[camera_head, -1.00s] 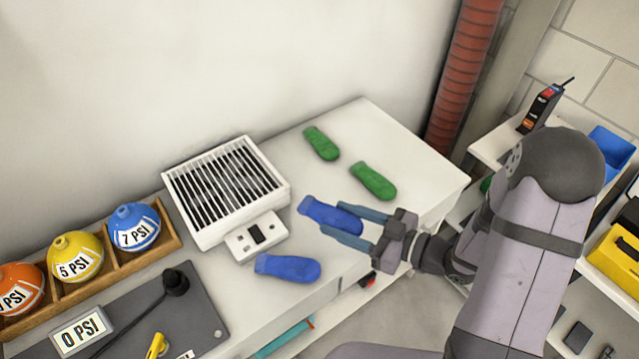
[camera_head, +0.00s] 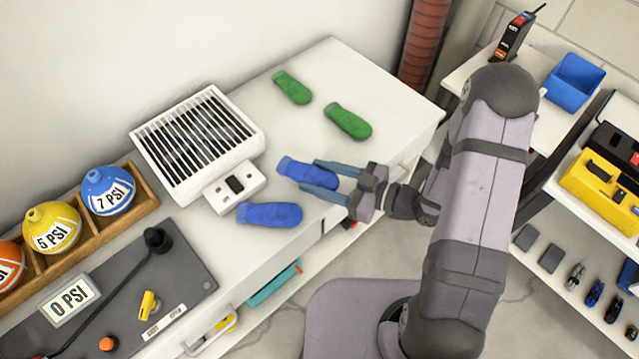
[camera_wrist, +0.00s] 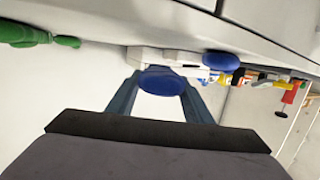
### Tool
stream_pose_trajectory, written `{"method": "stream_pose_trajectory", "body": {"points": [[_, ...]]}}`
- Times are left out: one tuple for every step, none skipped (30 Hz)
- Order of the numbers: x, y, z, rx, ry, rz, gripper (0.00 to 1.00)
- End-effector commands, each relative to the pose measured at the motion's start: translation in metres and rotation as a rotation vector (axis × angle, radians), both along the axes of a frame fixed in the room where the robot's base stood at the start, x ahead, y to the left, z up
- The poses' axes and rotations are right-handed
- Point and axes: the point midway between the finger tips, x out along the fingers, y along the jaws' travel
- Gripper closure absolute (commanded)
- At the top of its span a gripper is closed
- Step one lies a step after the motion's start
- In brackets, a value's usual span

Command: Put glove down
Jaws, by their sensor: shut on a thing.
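My gripper (camera_head: 308,175) is shut on a blue glove (camera_head: 288,167), with one finger on each side of it. In the wrist view this held glove (camera_wrist: 162,80) sits between the fingertips. It is low over the white tabletop (camera_head: 335,75); I cannot tell whether it touches. A second blue glove (camera_head: 270,214) lies on the tabletop just beside it, nearer the front edge. Two green gloves, one farther back (camera_head: 292,87) and one nearer (camera_head: 348,121), lie toward the right end of the table.
A white grilled device (camera_head: 198,140) with a small control box (camera_head: 235,188) stands left of the gloves. Clear tabletop lies around the green gloves.

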Motion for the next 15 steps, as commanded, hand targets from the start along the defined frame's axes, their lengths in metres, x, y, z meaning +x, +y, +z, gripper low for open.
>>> {"method": "stream_pose_trajectory", "body": {"points": [[0.0, 0.0, -0.006, 0.001, 0.003, -0.001, 0.76], [0.0, 0.0, -0.01, 0.001, 0.003, -0.001, 0.76], [0.0, 0.0, -0.015, 0.0, 0.003, -0.001, 0.76], [0.0, 0.0, -0.018, 0.0, 0.003, -0.001, 0.76], [0.0, 0.0, -0.022, 0.001, 0.004, -0.001, 0.76], [0.0, 0.0, -0.026, 0.0, 0.003, -0.001, 0.76], [0.0, 0.0, -0.029, 0.0, 0.002, 0.0, 0.76], [0.0, 0.0, -0.031, 0.001, 0.002, 0.0, 0.76], [0.0, 0.0, -0.033, 0.0, 0.001, 0.0, 0.76], [0.0, 0.0, -0.035, 0.0, 0.001, 0.0, 0.76], [0.0, 0.0, -0.036, 0.0, 0.001, 0.0, 0.76], [0.0, 0.0, -0.036, 0.0, 0.0, 0.0, 0.76], [0.0, 0.0, -0.036, 0.0, 0.0, 0.0, 0.76], [0.0, 0.0, -0.036, 0.0, -0.001, 0.0, 0.76], [0.0, 0.0, -0.036, 0.0, -0.001, 0.0, 0.76]]}}
